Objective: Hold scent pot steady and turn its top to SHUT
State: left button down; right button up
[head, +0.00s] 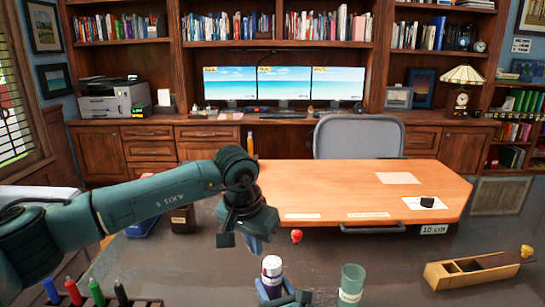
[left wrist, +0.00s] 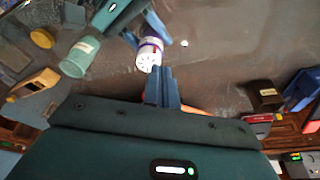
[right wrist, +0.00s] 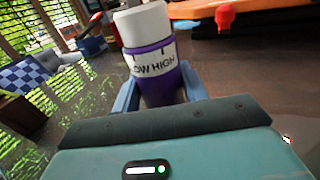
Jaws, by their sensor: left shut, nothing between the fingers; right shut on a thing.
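The scent pot (head: 271,268) stands upright near the front middle of the grey table, with a white top and purple body. In the right wrist view the pot (right wrist: 150,50) shows a white band reading "LOW HIGH" with small tick marks; no SHUT mark is readable. My right gripper (right wrist: 162,100) is shut on the purple body, one blue finger on each side. My left gripper (head: 254,244) is shut and empty, above and slightly left of the pot. In the left wrist view its fingers (left wrist: 161,90) point toward the white top (left wrist: 146,62), apart from it.
A green glass tumbler (head: 351,280) stands right of the pot. A wooden plane-like block (head: 470,270) lies farther right. A small red object (head: 296,236) is behind the pot. Coloured pens (head: 97,292) stand in a rack at front left. An orange-topped desk (head: 330,185) is beyond.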

aim_at(264, 268)
pick_arm(q)
jog(key=shift+r, duration=0.2)
jog(key=shift+s+d+f, duration=0.15)
jog(key=shift+d+f, duration=0.15)
jog(key=shift+f, duration=0.7)
jog(key=shift+s+d+f, duration=0.2)
jog(key=shift+d+f, duration=0.1)
jog(key=shift+f, duration=0.75)
jog(key=shift+s+d+f, duration=0.15)
jog(key=shift+d+f, duration=0.15)
jog(key=shift+f, duration=0.7)
jog(key=shift+w+d, duration=0.15)
jog(key=shift+w, duration=0.1)
